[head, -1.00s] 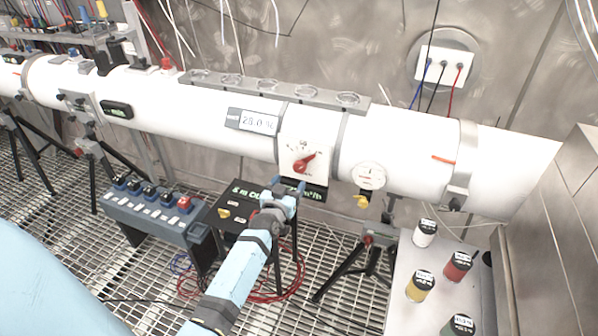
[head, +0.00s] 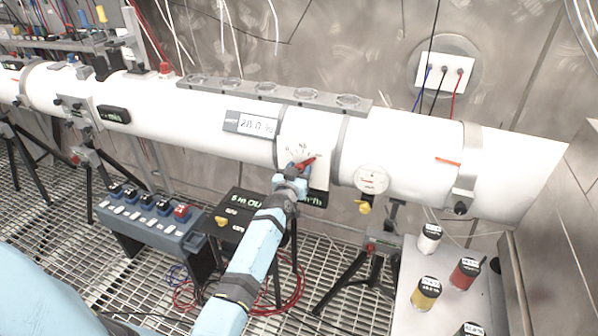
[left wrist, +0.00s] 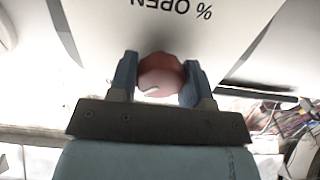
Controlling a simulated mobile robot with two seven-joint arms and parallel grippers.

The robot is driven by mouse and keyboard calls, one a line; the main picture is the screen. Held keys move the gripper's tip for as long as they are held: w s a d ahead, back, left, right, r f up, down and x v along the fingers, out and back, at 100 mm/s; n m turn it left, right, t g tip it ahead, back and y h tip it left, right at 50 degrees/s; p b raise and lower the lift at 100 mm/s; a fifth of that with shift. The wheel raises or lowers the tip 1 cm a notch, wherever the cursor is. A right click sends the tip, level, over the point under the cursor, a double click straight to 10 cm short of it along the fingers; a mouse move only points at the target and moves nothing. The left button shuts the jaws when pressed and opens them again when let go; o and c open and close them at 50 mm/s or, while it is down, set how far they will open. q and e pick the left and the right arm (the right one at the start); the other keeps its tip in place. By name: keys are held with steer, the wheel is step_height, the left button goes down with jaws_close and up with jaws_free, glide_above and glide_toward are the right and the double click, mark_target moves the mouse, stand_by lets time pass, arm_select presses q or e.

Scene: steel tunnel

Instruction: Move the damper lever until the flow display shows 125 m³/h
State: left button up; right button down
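The red damper lever (head: 303,164) sits on a white dial plate (head: 321,172) on the white duct (head: 200,113) and points up and right. My left gripper (head: 294,169) is at the lever. In the left wrist view, its two blue fingers (left wrist: 161,80) stand on either side of the lever's round red part (left wrist: 160,72), with little or no gap. I cannot tell whether they grip it. "% OPEN" shows upside down on the plate. A dark display (head: 318,198) with green text ending in "m³/h" is partly behind my gripper; its number is unreadable. My right gripper is not in view.
A small white display (head: 257,125) on the duct seems to read about 28.0 %. A round gauge (head: 371,179) hangs right of the plate. A blue switch box (head: 150,222) stands at left. Several coloured jars stand on a bench (head: 403,312) at lower right.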

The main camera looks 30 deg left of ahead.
arm_select(q)
steer(key=shift+c, duration=1.4)
steer(key=n+p, duration=0.1)
steer(key=n, duration=0.4)
steer(key=shift+n, duration=2.4)
steer(key=o, duration=0.9)
steer(key=shift+o, duration=0.2)
